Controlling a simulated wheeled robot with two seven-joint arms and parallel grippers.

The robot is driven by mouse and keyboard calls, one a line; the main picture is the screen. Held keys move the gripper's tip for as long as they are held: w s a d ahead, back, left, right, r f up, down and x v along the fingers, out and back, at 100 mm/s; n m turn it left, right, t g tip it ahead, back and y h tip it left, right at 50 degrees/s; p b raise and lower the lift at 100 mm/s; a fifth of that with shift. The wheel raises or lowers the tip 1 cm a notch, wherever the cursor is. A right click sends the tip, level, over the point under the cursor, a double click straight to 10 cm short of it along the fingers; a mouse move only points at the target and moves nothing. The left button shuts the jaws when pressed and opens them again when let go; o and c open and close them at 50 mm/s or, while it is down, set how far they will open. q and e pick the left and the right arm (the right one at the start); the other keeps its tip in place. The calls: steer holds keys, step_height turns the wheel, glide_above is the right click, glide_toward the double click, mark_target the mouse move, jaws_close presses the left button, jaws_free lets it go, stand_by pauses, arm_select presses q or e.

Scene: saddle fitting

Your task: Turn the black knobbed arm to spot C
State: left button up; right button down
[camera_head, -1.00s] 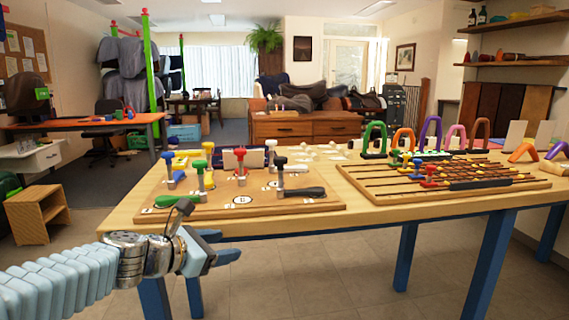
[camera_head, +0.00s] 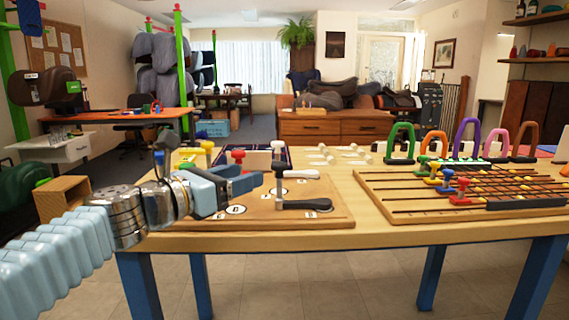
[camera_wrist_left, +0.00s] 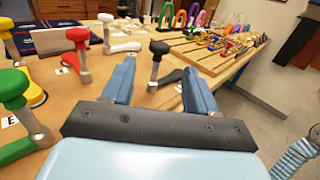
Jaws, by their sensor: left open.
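The black knobbed arm has a black knob on a grey post (camera_head: 279,182) and a black lever (camera_head: 306,204) lying low over the wooden board (camera_head: 335,217) and pointing right. My left gripper (camera_head: 255,177) is open and empty, just left of the post at about its height. In the left wrist view, the black knob (camera_wrist_left: 159,47) and its post appear between the two spread fingers, beyond their tips and apart from them. My right gripper is not shown.
Red (camera_wrist_left: 77,36), green (camera_wrist_left: 13,85), yellow and white knobbed arms stand on the same board, near my left gripper. A second board (camera_head: 385,207) with rods and coloured sliders lies to the right, with coloured arches behind it.

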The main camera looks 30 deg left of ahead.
mark_target(274, 166)
arm_select(q)
steer(key=x, duration=1.1)
steer(key=shift+d, duration=0.1)
steer(key=shift+c, duration=0.3)
jaws_close()
